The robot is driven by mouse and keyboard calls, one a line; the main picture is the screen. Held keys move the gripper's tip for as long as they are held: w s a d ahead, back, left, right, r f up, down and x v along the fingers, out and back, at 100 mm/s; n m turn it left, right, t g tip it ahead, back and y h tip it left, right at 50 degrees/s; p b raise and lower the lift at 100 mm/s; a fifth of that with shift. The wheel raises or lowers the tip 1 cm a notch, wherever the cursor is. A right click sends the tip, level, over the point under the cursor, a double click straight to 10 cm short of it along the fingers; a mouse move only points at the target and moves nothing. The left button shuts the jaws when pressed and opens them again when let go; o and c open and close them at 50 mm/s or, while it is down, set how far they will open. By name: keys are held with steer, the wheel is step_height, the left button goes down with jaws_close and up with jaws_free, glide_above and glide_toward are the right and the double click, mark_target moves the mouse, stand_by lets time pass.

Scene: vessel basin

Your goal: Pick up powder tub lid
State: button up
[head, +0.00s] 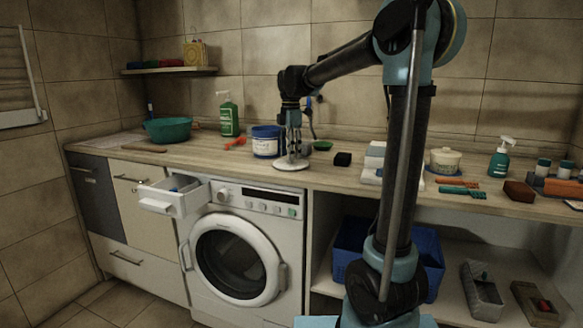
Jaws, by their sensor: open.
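The powder tub lid is most likely the flat, pale round disc (290,165) lying on the worktop near its front edge. The blue powder tub (267,142) with a white label stands just behind it to the left. My gripper (292,151) points straight down over the disc with its jaws open. The fingertips are close above the disc or at it; I cannot tell whether they touch. The fingers cover a small part of the disc's far side.
A dark block (343,159) and a stack of white cloths (374,158) lie to the right. A red object (235,142), a green bottle (228,115) and a teal basin (168,130) stand left. The washer's drawer (172,197) is pulled out below the worktop.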

steer(key=shift+f, duration=0.9)
steer(key=shift+d, duration=0.1)
steer(key=c, duration=0.9)
